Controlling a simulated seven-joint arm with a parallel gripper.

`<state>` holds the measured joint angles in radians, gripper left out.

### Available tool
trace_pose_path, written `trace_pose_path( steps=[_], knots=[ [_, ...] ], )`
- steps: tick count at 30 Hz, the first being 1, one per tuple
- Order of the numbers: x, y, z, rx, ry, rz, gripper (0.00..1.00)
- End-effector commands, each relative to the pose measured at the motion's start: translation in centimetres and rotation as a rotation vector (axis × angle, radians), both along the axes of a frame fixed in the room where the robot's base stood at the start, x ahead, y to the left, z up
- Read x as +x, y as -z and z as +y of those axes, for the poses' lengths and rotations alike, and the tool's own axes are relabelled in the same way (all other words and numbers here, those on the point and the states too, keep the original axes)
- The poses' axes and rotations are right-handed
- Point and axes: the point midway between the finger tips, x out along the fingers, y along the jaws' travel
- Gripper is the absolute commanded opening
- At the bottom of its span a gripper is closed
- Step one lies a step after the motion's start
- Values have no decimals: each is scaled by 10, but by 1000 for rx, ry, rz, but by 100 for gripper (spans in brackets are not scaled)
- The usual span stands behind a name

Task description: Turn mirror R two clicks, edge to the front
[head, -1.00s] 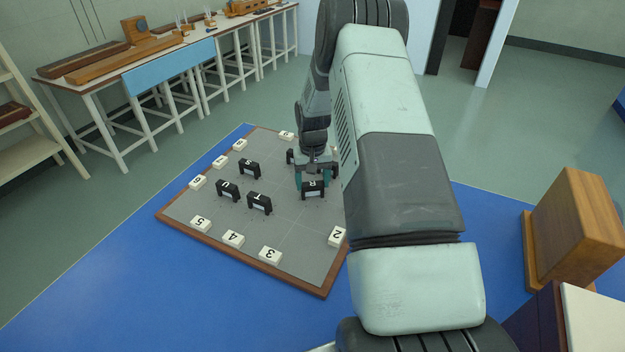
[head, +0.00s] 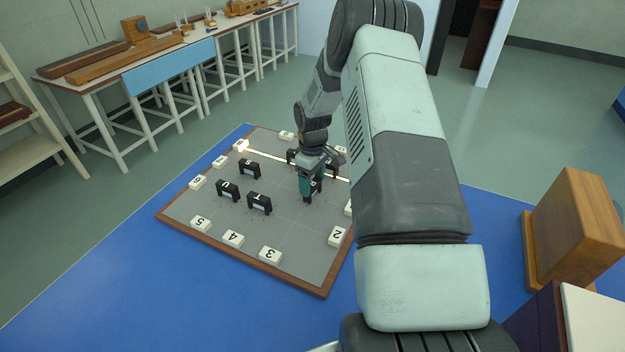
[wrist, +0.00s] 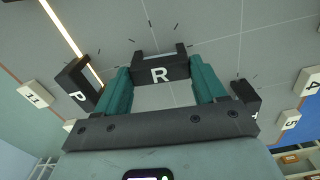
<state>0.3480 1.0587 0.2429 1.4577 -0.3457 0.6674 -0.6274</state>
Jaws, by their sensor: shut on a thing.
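Mirror R is a black block with a white R label (wrist: 160,74), upright on the grey board, seen in the wrist view. My gripper (wrist: 161,82) is shut on it, with a teal finger at either end. In the head view my gripper (head: 309,184) hides most of mirror R; only a dark part (head: 319,186) shows beside the finger. Short dark tick marks ring the mirror on the board. Which face is its edge I cannot tell.
Black block P (wrist: 78,92) stands close left of my gripper in the wrist view. Blocks S (head: 249,168), U (head: 228,190) and T (head: 260,203) stand left on the board (head: 190,213). White numbered blocks line its rim. A bright beam (head: 268,155) crosses the back.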

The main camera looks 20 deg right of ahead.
Motion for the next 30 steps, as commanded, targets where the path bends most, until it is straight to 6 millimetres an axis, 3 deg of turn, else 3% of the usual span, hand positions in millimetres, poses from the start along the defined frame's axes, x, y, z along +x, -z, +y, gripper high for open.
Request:
trace_pose_path(
  steps=[9, 23, 24, 29, 30],
  knots=[
    [0, -1, 0, 1, -97, 1, 40],
    [0, -1, 0, 1, -110, 1, 40],
    [0, -1, 0, 0, -110, 0, 72],
    [0, 0, 0, 0, -110, 0, 96],
    [0, 0, 0, 0, -110, 0, 96]
  ],
)
